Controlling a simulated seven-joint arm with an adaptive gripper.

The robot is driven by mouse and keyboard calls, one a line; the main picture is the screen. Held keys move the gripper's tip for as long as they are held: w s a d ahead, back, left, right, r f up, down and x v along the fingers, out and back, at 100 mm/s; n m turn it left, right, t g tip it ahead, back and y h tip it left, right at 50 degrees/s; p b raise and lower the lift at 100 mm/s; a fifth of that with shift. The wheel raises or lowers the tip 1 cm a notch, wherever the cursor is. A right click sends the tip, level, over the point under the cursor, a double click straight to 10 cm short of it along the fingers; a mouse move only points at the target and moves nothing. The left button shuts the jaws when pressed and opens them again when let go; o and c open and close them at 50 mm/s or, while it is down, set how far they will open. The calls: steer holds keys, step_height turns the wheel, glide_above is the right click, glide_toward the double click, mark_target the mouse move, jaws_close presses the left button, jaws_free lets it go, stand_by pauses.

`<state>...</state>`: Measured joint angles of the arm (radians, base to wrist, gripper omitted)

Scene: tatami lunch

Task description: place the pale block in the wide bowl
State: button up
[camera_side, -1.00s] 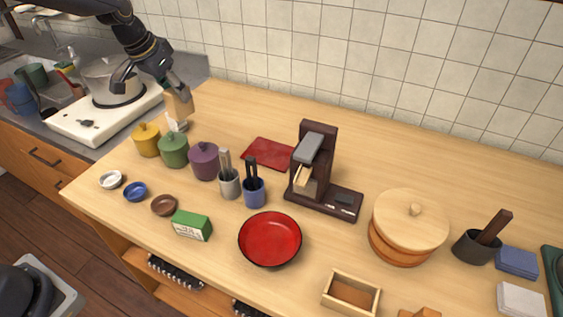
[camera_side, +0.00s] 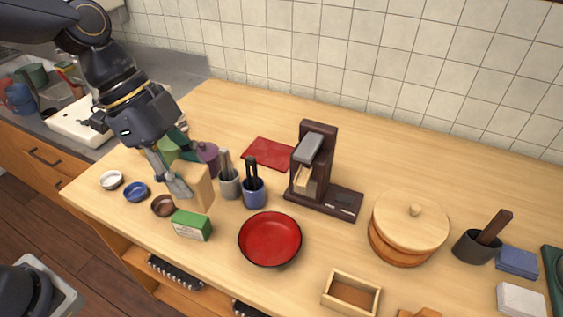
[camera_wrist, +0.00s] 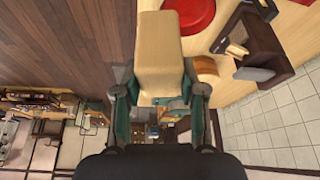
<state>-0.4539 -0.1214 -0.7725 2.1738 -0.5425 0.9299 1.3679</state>
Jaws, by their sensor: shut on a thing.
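The pale block (camera_side: 198,186) is a light wooden block held in my gripper (camera_side: 181,187), above the counter near the green box. In the wrist view the block (camera_wrist: 158,55) sits between the two fingers of my gripper (camera_wrist: 161,88), which is shut on it. The wide bowl (camera_side: 270,238) is red and round, stands on the counter to the right of the block and looks empty. Part of the bowl (camera_wrist: 188,12) also shows at the top of the wrist view, beyond the block.
A green box (camera_side: 192,225) stands left of the bowl. Utensil cups (camera_side: 253,192) and a dark wooden stand (camera_side: 322,195) are behind it. A lidded wooden pot (camera_side: 408,222) and a small open wooden box (camera_side: 350,295) are to the right. Small dishes (camera_side: 135,191) lie at the left.

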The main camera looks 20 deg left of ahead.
steer(key=s, duration=0.1)
steer(key=s+d+f+m, duration=0.1)
steer(key=s+m, duration=0.1)
steer(key=s, duration=0.1)
steer(key=shift+d+f+g, duration=0.35)
steer(key=shift+f+g, duration=0.05)
glide_above(270, 245)
step_height(270, 245, down, 14)
steer(key=shift+f, duration=1.7)
steer(key=shift+f, duration=0.15)
steer(key=o, duration=1.2)
